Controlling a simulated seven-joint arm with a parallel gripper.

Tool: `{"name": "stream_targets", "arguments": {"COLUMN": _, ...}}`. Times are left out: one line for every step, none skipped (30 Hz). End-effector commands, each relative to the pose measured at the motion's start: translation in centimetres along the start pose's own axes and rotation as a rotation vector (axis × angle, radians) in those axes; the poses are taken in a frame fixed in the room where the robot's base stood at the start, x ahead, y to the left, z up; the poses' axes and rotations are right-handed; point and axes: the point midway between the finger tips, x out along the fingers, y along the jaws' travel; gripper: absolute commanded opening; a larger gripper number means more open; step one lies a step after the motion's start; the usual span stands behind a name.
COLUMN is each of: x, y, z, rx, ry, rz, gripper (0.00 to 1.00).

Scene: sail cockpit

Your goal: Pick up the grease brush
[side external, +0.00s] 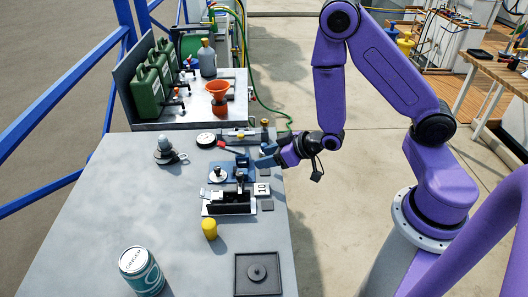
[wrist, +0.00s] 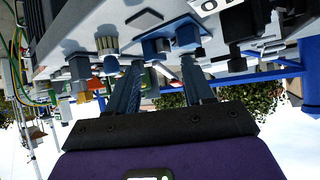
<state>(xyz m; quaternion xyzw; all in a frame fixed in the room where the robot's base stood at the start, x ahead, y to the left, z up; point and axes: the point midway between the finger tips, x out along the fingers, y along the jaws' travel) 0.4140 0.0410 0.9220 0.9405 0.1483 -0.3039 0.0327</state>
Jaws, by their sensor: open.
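A small upright thing with a tan, bristle-like end (wrist: 106,44) shows in the wrist view, left of my fingers; it looks like the grease brush. In the side view it seems to be the short dark piece with a yellowish top (side external: 265,124) at the bench's right edge, just beyond my gripper. My gripper (side external: 264,156) reaches in from the right, low over that edge, by a blue fixture (side external: 232,172). In the wrist view my gripper (wrist: 162,72) has its two fingers apart with nothing held between them. A blue block lies ahead of the fingertips.
On the grey bench (side external: 130,200) stand a black vise-like fixture (side external: 229,203), a yellow cylinder (side external: 209,229), a ginger can (side external: 141,271) and a dark square tray (side external: 240,286). Behind are green cans (side external: 150,92) and an orange funnel (side external: 218,88). The bench's left half is mostly clear.

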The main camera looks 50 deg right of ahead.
Motion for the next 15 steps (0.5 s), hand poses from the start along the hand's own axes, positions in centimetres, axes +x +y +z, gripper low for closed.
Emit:
{"name": "stream_targets", "arguments": {"x": 0.2, "y": 1.2, "z": 0.5, "rx": 0.013, "ry": 0.027, "rz": 0.029, "gripper": 0.52}}
{"name": "stream_targets", "arguments": {"x": 0.3, "y": 1.8, "z": 0.6, "rx": 0.019, "ry": 0.049, "rz": 0.043, "gripper": 0.52}}
{"name": "stream_targets", "arguments": {"x": 0.3, "y": 2.6, "z": 0.7, "rx": 0.026, "ry": 0.078, "rz": 0.061, "gripper": 0.52}}
{"name": "stream_targets", "arguments": {"x": 0.3, "y": 3.1, "z": 0.7, "rx": 0.031, "ry": 0.099, "rz": 0.073, "gripper": 0.52}}
{"name": "stream_targets", "arguments": {"x": 0.3, "y": 3.6, "z": 0.8, "rx": 0.035, "ry": 0.118, "rz": 0.086, "gripper": 0.52}}
{"name": "stream_targets", "arguments": {"x": 0.2, "y": 4.2, "z": 0.8, "rx": 0.039, "ry": 0.141, "rz": 0.100, "gripper": 0.52}}
{"name": "stream_targets", "arguments": {"x": 0.2, "y": 4.6, "z": 0.9, "rx": 0.041, "ry": 0.157, "rz": 0.110, "gripper": 0.52}}
{"name": "stream_targets", "arguments": {"x": 0.1, "y": 4.9, "z": 0.9, "rx": 0.044, "ry": 0.172, "rz": 0.119, "gripper": 0.52}}
{"name": "stream_targets", "arguments": {"x": 0.0, "y": 5.3, "z": 0.9, "rx": 0.045, "ry": 0.188, "rz": 0.128, "gripper": 0.52}}
{"name": "stream_targets", "arguments": {"x": -0.1, "y": 5.5, "z": 0.9, "rx": 0.046, "ry": 0.198, "rz": 0.133, "gripper": 0.52}}
{"name": "stream_targets", "arguments": {"x": -0.1, "y": 5.7, "z": 1.0, "rx": 0.047, "ry": 0.207, "rz": 0.139, "gripper": 0.52}}
{"name": "stream_targets", "arguments": {"x": -0.2, "y": 5.9, "z": 0.9, "rx": 0.048, "ry": 0.217, "rz": 0.143, "gripper": 0.52}}
{"name": "stream_targets", "arguments": {"x": -0.1, "y": 6.0, "z": 0.9, "rx": 0.049, "ry": 0.222, "rz": 0.146, "gripper": 0.52}}
{"name": "stream_targets", "arguments": {"x": -0.1, "y": 6.1, "z": 0.9, "rx": 0.049, "ry": 0.226, "rz": 0.147, "gripper": 0.52}}
{"name": "stream_targets", "arguments": {"x": 0.1, "y": 6.1, "z": 0.8, "rx": 0.050, "ry": 0.230, "rz": 0.148, "gripper": 0.52}}
